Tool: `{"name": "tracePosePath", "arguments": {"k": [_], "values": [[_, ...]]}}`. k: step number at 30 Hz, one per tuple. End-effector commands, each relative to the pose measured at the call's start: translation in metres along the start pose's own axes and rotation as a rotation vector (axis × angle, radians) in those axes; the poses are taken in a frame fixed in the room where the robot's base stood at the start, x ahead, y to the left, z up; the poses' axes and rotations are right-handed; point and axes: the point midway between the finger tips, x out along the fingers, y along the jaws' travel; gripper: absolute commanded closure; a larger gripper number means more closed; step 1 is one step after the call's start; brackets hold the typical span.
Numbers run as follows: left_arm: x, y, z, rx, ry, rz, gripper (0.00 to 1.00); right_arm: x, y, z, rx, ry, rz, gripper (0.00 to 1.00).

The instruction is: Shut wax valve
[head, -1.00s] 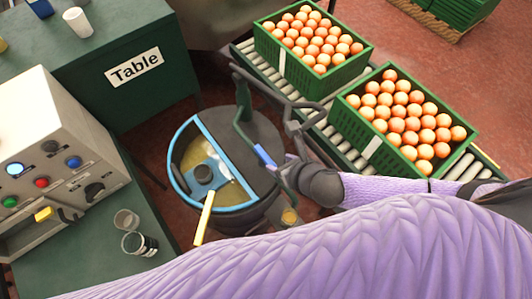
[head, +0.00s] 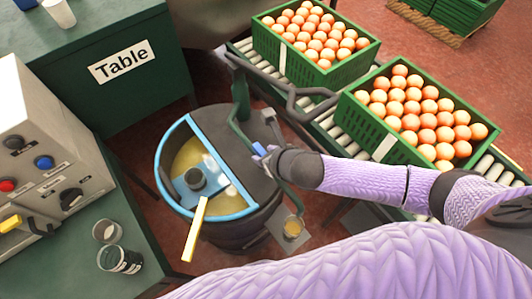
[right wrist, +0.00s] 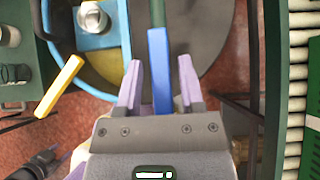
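The wax valve's blue handle (head: 259,149) sits on a green pipe (head: 240,105) above the round wax pot (head: 215,210). My right gripper (head: 266,154) is at the handle. In the right wrist view the blue handle (right wrist: 159,70) lies between the two purple fingers of my right gripper (right wrist: 158,82). The fingers are open, with a gap on each side of the handle. A dark gripper with a purple tip, apparently my left gripper (right wrist: 52,160), shows small at the lower left of that view; its opening is unclear. It is not visible in the head view.
A control box (head: 40,150) and cups (head: 120,258) are at the left.

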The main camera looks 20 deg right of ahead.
Motion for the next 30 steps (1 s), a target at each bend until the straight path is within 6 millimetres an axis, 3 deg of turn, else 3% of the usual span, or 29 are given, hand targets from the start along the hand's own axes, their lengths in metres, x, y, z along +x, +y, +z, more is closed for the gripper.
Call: {"name": "tracePosePath", "arguments": {"k": [1, 6, 19, 30], "values": [[0.000, 0.000, 0.000, 0.000, 0.000, 0.000, 0.41, 0.000, 0.000, 0.000, 0.000, 0.000, 0.000, 0.64], [0.000, 0.000, 0.001, -0.001, -0.001, -0.001, 0.41, 0.000, 0.000, 0.000, 0.000, 0.000, 0.000, 1.00], [-0.005, -0.001, 0.001, -0.002, -0.002, -0.002, 0.41, -0.001, 0.001, 0.001, 0.025, 0.001, -0.025, 1.00], [-0.035, -0.001, -0.004, -0.001, 0.004, -0.004, 0.41, -0.003, 0.005, 0.003, 0.211, 0.001, -0.208, 1.00]]}}
